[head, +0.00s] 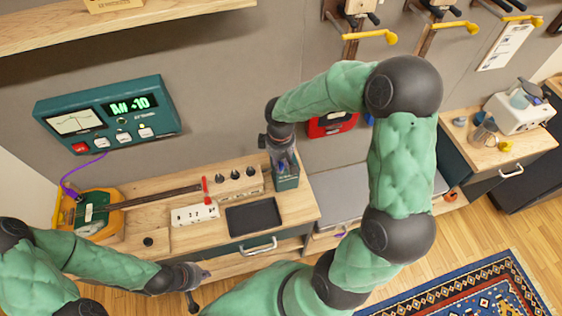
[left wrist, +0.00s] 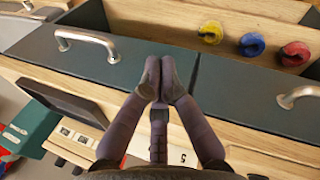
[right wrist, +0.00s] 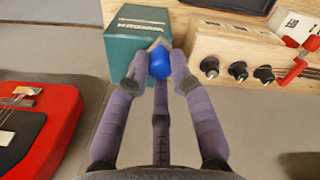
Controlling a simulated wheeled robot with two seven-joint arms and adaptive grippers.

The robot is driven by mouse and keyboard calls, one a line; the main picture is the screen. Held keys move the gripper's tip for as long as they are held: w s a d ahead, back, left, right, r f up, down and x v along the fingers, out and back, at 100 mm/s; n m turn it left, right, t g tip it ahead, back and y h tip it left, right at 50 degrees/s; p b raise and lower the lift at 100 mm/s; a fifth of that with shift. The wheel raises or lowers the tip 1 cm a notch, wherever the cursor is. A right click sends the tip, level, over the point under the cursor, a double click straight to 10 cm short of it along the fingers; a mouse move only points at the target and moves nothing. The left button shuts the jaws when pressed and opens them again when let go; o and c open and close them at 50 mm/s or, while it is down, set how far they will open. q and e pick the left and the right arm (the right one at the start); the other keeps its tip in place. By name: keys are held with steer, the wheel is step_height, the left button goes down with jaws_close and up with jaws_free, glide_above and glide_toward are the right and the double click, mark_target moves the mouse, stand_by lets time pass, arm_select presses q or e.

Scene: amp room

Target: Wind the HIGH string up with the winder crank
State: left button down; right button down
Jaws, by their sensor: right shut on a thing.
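A green box lettered WINDER (right wrist: 140,42) stands at the bench's back right corner; it also shows in the head view (head: 287,184). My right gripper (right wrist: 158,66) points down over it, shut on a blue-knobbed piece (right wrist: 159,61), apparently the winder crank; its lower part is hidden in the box. In the head view my right gripper (head: 283,166) is at the box's top. Several black pegs (head: 235,174) stand on a wooden block. My left gripper (head: 203,275) is shut and empty by the bench front (left wrist: 162,75).
A stringed instrument (head: 95,212) lies at the bench's left, a purple cable at its body. A black tray (head: 253,217) lies on the bench.

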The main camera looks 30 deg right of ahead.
mark_target(281, 164)
steer(key=c, duration=1.1)
jaws_free()
step_height(281, 164, up, 12)
steer(key=shift+f, duration=0.1)
